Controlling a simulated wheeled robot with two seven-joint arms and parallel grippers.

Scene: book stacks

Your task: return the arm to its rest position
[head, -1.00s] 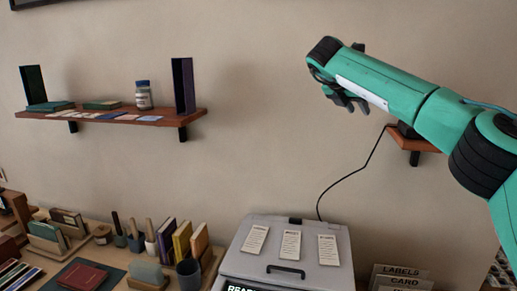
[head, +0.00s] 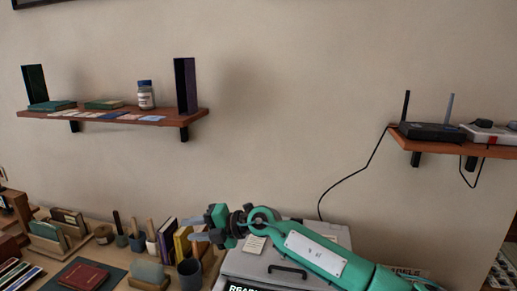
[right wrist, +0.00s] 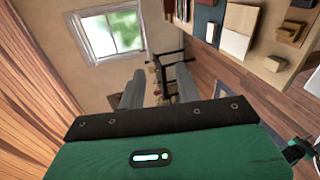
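My right gripper (head: 197,229) is at the end of my teal right arm, low in the head view. It is in front of the books and the grey box, pointing left. Its two grey fingers are spread apart with nothing between them. The right wrist view also shows the gap between the fingers (right wrist: 158,88), with the room behind it. My right arm crosses the front of the grey box (head: 325,238) and hides part of it. My left gripper is in neither view.
A left wall shelf (head: 95,115) holds bookends, books and a jar (head: 146,96). A right wall shelf (head: 445,147) carries a router (head: 431,132) with a hanging cable. Books, pots and a red book (head: 83,276) crowd the desk. The wall between the shelves is clear.

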